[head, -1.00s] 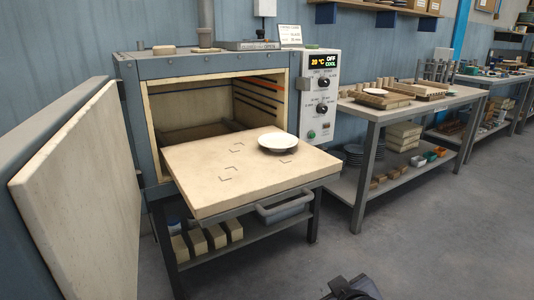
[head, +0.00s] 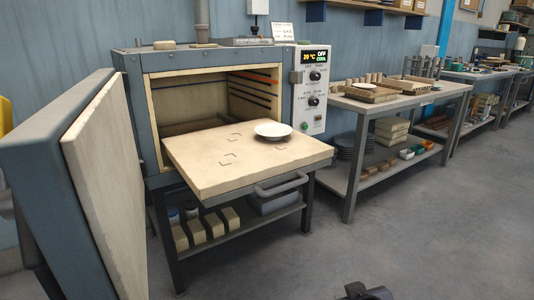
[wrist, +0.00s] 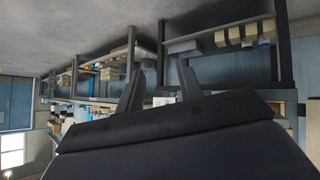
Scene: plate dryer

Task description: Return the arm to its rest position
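My gripper (wrist: 160,70) shows in the wrist view with its two dark fingers spread apart and nothing between them. The wrist view is upside down and looks toward the shelves and benches from a distance. In the head view only a dark piece of my arm (head: 366,292) shows at the bottom edge, well in front of the dryer and touching nothing. A white plate (head: 273,130) lies on the pulled-out shelf (head: 205,178) of the dryer, near its back right part. Corner marks on the shelf to the left of the plate are bare.
The dryer door (head: 105,185) stands wide open at the left. The shelf's handle (head: 281,185) juts forward. The floor (head: 400,240) in front is clear.

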